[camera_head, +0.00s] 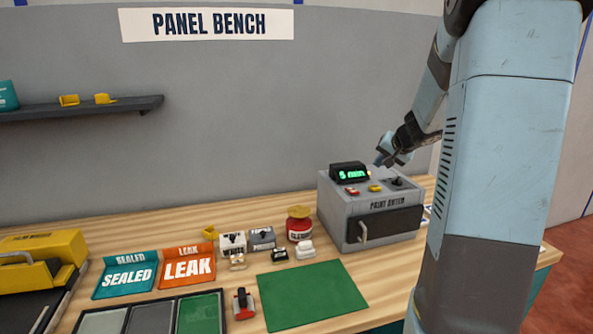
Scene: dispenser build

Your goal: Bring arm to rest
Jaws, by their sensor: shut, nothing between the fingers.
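My arm comes down from the top right, a light blue and dark jointed arm. My gripper (385,160) is at its end, small in the picture, shut and empty. It hangs just above the top of the grey paint oven (338,222), near its control knobs. I cannot tell whether it touches the oven. The oven's green display reads "5 min" and its dark front door looks closed. A large light blue part of my own body hides the right side of the bench.
The wooden bench (222,277) holds a green mat (311,295), SEALED (127,275) and LEAK (188,267) trays, a red-labelled jar (299,230), small switch boxes (262,239) and a yellow machine (45,255). A wall shelf (80,109) is at left. Air above the bench's middle is clear.

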